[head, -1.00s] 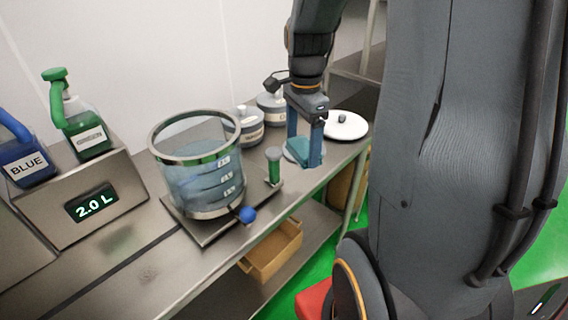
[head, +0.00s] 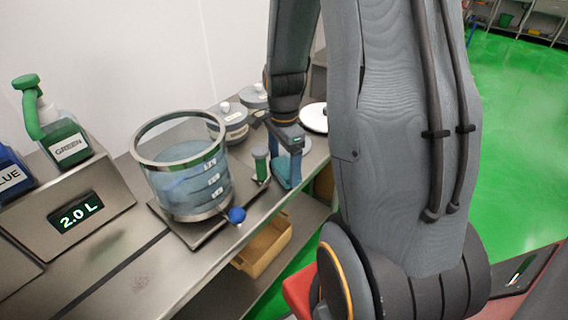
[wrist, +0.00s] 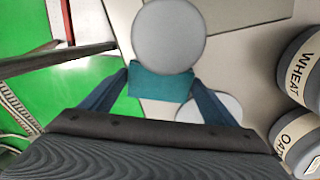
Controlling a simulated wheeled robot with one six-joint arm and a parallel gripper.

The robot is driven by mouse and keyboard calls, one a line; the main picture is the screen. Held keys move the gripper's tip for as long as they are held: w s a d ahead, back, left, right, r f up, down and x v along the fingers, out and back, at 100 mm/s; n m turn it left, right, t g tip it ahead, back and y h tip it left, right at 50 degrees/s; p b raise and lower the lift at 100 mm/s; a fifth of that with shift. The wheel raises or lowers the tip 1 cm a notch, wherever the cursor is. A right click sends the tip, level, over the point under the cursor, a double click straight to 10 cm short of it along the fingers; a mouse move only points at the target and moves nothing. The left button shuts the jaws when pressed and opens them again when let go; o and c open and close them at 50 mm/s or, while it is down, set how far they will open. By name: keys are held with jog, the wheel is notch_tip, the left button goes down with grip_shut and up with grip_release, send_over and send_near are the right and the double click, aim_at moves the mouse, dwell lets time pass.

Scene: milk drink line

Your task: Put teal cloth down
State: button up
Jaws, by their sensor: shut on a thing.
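The teal cloth (wrist: 160,84) shows in the wrist view as a folded band between the two blue fingers. My gripper (wrist: 158,88) is shut on it. In the head view my gripper (head: 285,178) points down at the front edge of the steel counter, right of the measuring vessel. There the cloth is mostly hidden by the fingers. I cannot tell whether the cloth touches the counter.
A graduated vessel (head: 185,172) with a blue knob stands left of my gripper, with a green-topped post (head: 260,163) between them. Jars labelled WHEAT (wrist: 302,68) and OAT (wrist: 298,140) stand close by. A white round lid (head: 314,118) lies behind.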

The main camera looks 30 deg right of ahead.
aim_at(284, 167)
jog(key=shift+f, duration=0.3)
jog(key=o, duration=1.1)
jog(key=shift+r, duration=0.1)
notch_tip(284, 167, up, 12)
jog(key=b, duration=0.2)
jog(key=shift+r, duration=0.15)
jog(key=shift+s, duration=0.1)
